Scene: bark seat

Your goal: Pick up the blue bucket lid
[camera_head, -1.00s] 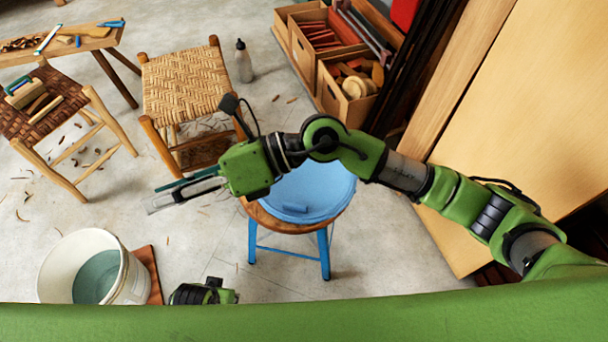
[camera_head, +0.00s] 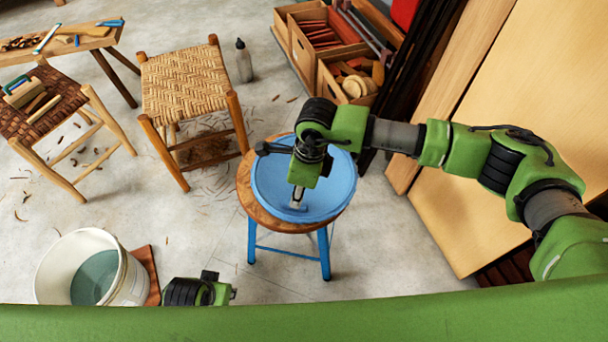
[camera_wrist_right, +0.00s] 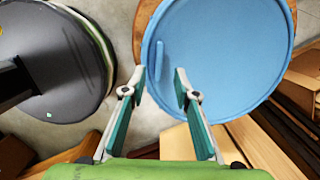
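The blue bucket lid (camera_head: 335,190) lies flat on a round wooden stool (camera_head: 247,200) with blue legs. A small raised blue grip bar (camera_wrist_right: 160,60) stands on the lid near its edge in the right wrist view. My right gripper (camera_head: 297,203) points down over the front part of the lid and hides some of it. In the right wrist view its two fingers (camera_wrist_right: 159,74) are spread apart, with the grip bar showing between their tips. Nothing is held. I cannot tell the exact height of the tips above the lid. My left gripper's fingers do not show.
A white bucket (camera_head: 130,283) with greenish liquid stands at the lower left beside a reddish-brown board (camera_head: 149,262). A woven chair (camera_head: 186,85) is left of the stool. Wooden crates (camera_head: 330,95) and leaning boards (camera_head: 510,120) are behind and right.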

